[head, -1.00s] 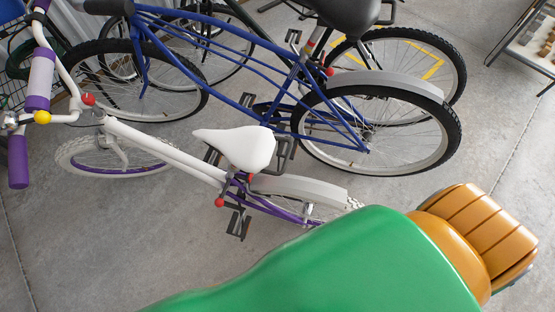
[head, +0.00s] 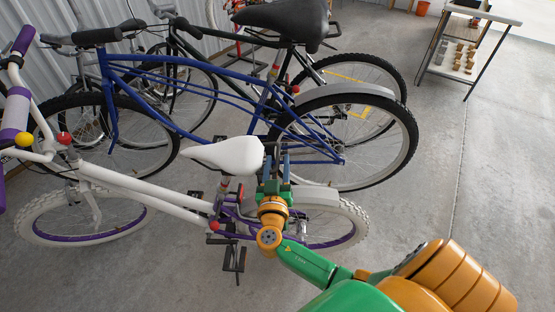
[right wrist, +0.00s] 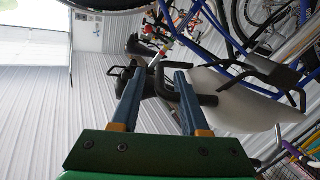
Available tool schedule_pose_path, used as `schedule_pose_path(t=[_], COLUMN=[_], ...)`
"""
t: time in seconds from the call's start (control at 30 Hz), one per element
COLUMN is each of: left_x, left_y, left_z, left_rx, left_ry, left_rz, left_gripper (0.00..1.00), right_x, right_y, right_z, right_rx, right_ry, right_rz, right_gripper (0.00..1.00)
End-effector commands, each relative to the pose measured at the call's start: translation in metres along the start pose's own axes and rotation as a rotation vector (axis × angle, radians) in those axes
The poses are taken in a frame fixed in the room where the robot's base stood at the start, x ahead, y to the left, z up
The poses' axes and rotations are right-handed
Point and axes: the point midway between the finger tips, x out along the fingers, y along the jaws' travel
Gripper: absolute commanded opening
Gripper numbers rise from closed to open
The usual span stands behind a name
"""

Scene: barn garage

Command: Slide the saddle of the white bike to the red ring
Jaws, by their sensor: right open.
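The white bike (head: 150,197) stands in front with its white saddle (head: 232,155) on top of its seat post. Red shows beside the post below the saddle (head: 240,191), and a red knob (head: 213,226) sits lower; I cannot tell which is the red ring. My right gripper (head: 274,160) is open just behind the saddle's rear end, near a dark handle there. In the right wrist view its two blue fingers (right wrist: 155,72) are apart, with dark loop-shaped bars between and beside them, and the saddle (right wrist: 245,110) to their right. My left gripper is out of view.
A blue bike (head: 190,85) with a black saddle (head: 285,20) stands close behind the white bike, other bikes beyond. A table (head: 465,45) stands at the back right. The concrete floor on the right is clear.

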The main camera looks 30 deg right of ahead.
Motion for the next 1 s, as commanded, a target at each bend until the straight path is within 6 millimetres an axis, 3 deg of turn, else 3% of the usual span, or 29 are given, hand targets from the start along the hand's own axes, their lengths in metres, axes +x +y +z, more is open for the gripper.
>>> schedule_pose_path(t=[0.13,0.37,0.53,0.57,1.0], left_x=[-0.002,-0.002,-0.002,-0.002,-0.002], left_y=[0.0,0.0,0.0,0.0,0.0], left_z=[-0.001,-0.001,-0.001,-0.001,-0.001], left_rx=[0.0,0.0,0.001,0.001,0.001], left_ry=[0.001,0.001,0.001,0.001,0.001], left_rz=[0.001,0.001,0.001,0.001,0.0], left_gripper=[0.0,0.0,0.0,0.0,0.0], right_x=[0.017,0.02,0.019,0.019,0.019], right_y=[0.0,0.0,0.0,0.0,-0.001], right_z=[0.0,0.001,0.001,0.001,0.002], right_rx=[-0.002,-0.001,-0.001,-0.001,-0.002], right_ry=[0.0,-0.003,-0.003,-0.003,-0.004], right_rz=[-0.001,-0.001,-0.001,-0.001,-0.002], right_gripper=[0.45,0.45,0.04,0.0,0.0])
